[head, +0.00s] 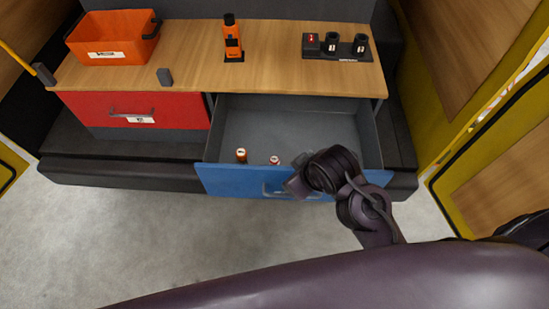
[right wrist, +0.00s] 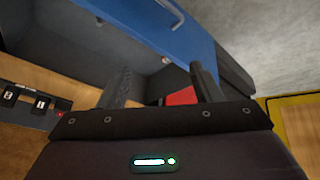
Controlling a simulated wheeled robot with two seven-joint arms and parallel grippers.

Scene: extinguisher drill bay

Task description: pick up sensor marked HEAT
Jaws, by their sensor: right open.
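Two small orange cylinders with pale tops, one on the left (head: 241,155) and one on the right (head: 274,160), stand in the open blue drawer (head: 225,180) near its front. I cannot read HEAT on either. My right gripper (head: 295,186) is at the drawer front, just right of the cylinders and apart from them. In the right wrist view its two fingers (right wrist: 167,88) are spread with nothing held between them. A small pale thing (right wrist: 166,60) shows there inside the drawer. My left gripper is not in view.
The wooden counter (head: 190,70) holds an orange bin (head: 112,48), an upright orange device (head: 232,40) and a black holder (head: 345,54) with dark cylinders. A closed red drawer (head: 95,108) is at left. The back of the blue drawer is clear.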

